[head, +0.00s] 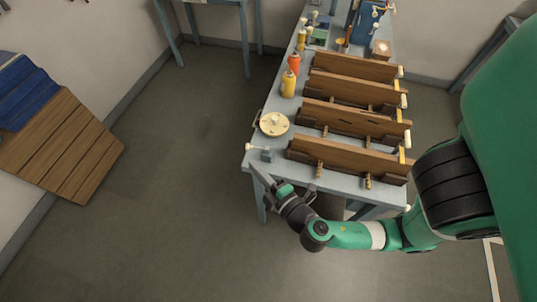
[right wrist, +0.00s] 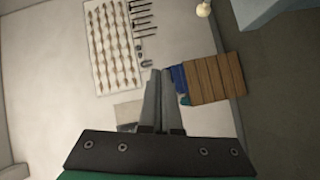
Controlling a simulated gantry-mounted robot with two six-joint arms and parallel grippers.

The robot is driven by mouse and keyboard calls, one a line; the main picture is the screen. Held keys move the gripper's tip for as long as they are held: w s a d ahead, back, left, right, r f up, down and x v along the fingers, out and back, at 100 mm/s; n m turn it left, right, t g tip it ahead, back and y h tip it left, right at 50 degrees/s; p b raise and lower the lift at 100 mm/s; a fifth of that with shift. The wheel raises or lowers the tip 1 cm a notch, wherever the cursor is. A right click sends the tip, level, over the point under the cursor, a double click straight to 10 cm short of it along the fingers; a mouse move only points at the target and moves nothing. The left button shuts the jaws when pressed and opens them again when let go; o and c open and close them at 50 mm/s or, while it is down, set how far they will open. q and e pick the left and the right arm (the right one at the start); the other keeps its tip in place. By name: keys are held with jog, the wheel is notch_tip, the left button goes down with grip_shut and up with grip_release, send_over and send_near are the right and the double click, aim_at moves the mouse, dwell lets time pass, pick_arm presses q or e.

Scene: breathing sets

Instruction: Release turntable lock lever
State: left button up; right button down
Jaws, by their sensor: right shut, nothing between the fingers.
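A round cream turntable disc (head: 273,124) sits at the near left corner of the grey-blue bench in the head view. A small cream knob (head: 249,146) stands at the bench's left edge, just below the disc. A thin bar shows at the disc's left side; I cannot tell which of these is the lock lever. My right gripper (head: 256,170) is shut and empty at the bench's near left corner, below the knob. Its closed fingers also show in the right wrist view (right wrist: 161,75), with a cream knob (right wrist: 203,9) beyond them, apart from the fingertips. My left gripper is out of view.
Several wooden boards in clamps (head: 345,154) line the bench to the right of the disc. An orange bottle (head: 294,63) and a yellow bottle (head: 288,84) stand behind it. The floor left of the bench is clear up to a slatted wooden platform (head: 65,145).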

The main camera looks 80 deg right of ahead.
aim_at(257, 148)
jog(key=s+f+n+b, duration=0.1)
jog(key=s+f+b, duration=0.1)
jog(key=s+f, duration=0.35)
jog(key=shift+g+y, duration=0.3)
jog(key=shift+y, duration=0.1)
jog(key=p+x, duration=0.1)
jog(key=x, duration=0.3)
jog(key=p+x, duration=0.1)
jog(key=x, duration=0.4)
jog(key=f+p+x, duration=0.1)
jog(key=x, duration=0.3)
jog(key=shift+w+d+f, duration=0.1)
jog(key=shift+w+d, duration=0.1)
jog(key=shift+w+d+f, duration=0.1)
jog(key=shift+d+f, duration=0.15)
jog(key=shift+d, duration=0.25)
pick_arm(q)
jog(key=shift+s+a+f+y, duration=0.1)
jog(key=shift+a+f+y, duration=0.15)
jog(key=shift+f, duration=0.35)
